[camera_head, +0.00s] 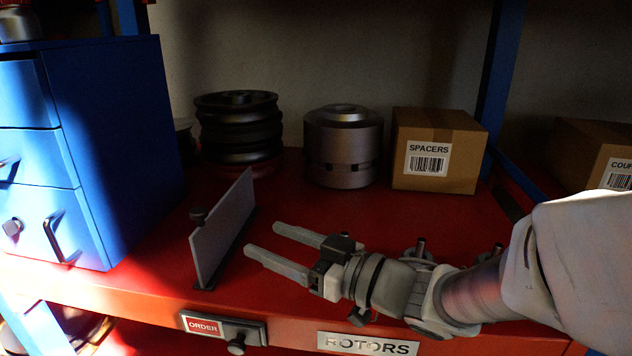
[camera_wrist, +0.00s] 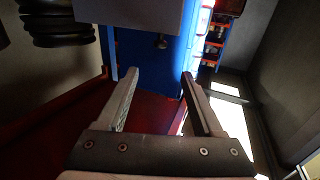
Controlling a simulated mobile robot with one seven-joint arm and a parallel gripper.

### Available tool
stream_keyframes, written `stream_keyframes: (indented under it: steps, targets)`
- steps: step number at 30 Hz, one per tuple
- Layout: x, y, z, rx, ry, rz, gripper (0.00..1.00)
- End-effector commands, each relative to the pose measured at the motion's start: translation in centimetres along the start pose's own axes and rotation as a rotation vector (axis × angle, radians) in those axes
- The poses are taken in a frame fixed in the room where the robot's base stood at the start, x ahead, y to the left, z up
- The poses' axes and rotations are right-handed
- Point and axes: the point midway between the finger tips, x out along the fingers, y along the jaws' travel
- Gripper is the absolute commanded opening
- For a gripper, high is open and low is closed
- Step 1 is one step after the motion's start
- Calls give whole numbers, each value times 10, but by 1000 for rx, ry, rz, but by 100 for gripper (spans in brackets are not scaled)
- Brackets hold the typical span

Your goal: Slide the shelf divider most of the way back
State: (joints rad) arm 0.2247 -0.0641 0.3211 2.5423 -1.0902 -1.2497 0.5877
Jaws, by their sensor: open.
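The shelf divider (camera_head: 222,230) is a thin grey upright plate on the red shelf, right of the blue cabinet. A dark round knob (camera_head: 199,214) shows at its left side, and its near end is close to the shelf's front edge. My gripper (camera_head: 262,238) is just right of the divider, with its fingers pointing left toward it. The jaws are open with nothing between them, and they seem apart from the plate. In the wrist view, the open fingers (camera_wrist: 162,73) reach toward a grey panel at the top, which looks like the divider (camera_wrist: 130,12).
A blue drawer cabinet (camera_head: 110,150) stands at left. A dark ribbed rotor (camera_head: 239,128), a metal rotor (camera_head: 343,146) and a SPACERS box (camera_head: 436,150) stand at the back. The shelf behind the divider is partly clear before the dark rotor.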

Motion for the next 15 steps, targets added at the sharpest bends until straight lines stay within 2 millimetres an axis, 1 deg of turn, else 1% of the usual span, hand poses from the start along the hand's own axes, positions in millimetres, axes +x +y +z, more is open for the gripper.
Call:
stream_keyframes:
  steps: [1,4,15]
  targets:
    - [3,0,-5,5,0,-1,68]
    - [8,0,-7,5,1,-3,68]
    - [28,-1,-5,5,-3,0,68]
